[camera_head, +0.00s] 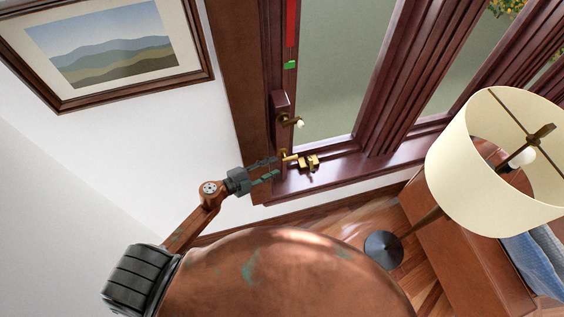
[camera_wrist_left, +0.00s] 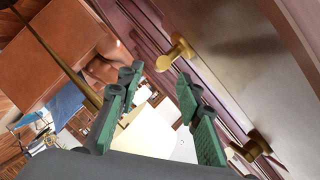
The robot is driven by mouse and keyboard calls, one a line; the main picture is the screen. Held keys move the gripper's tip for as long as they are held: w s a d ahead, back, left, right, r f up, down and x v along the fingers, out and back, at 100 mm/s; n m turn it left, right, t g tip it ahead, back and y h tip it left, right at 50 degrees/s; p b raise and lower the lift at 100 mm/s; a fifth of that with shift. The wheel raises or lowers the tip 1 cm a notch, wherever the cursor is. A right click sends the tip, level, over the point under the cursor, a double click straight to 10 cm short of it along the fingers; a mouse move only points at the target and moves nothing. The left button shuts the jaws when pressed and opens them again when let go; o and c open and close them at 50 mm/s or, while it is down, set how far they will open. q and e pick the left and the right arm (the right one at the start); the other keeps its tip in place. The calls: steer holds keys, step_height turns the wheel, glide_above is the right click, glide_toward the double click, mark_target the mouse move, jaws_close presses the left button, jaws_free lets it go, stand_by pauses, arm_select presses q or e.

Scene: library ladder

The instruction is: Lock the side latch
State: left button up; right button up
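A brass side latch (camera_head: 289,157) sits low on the dark red window frame, just past my left fingertips. Brass hardware (camera_head: 309,162) stands beside it, at the sill. In the left wrist view, a brass knob (camera_wrist_left: 176,52) shows beyond the fingertips, and another brass fitting (camera_wrist_left: 255,146) is at the lower right; I cannot tell which is the latch. My left gripper (camera_head: 277,166) is open, with a gap between its green-padded fingers (camera_wrist_left: 155,85). Nothing shows held, and contact with the latch cannot be told. My right gripper is not in view.
A handle with a pale tip (camera_head: 291,121) is higher on the frame, below a red bar with a green end (camera_head: 290,35). A floor lamp (camera_head: 490,160) and wooden furniture (camera_head: 455,235) stand at the right. A framed picture (camera_head: 105,45) hangs on the left wall.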

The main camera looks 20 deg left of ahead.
arm_select(q)
steer(key=v, duration=0.3)
steer(key=shift+s+a, duration=0.2)
steer(key=shift+s, duration=0.1)
stand_by(0.3)
steer(key=s+a+f+n+g+y+b, duration=0.1)
steer(key=s+a+f+n+y+b, duration=0.2)
steer(key=f, duration=1)
steer(key=s+a+f+n+g+y+b, duration=0.15)
steer(key=s+a+f+n, duration=0.35)
steer(key=f, duration=0.8)
steer(key=s+a+f+n+y+b, duration=0.25)
steer(key=a+f+n+y, duration=0.2)
steer(key=f, duration=0.85)
steer(key=s+a+f+n+g+b, duration=0.1)
steer(key=s+f+n+g+b, duration=0.3)
steer(key=s+f, duration=1.35)
steer(key=s+d+f+g, duration=0.2)
steer(key=s+f, duration=0.1)
steer(key=s, duration=0.5)
steer(key=s+d+f+n+g+b, duration=0.1)
steer(key=s+f, duration=0.3)
steer(key=s, duration=0.5)
steer(key=shift+s+d+f+g, duration=0.15)
steer(key=shift+s+d+g, duration=0.2)
steer(key=shift+d+g, duration=0.35)
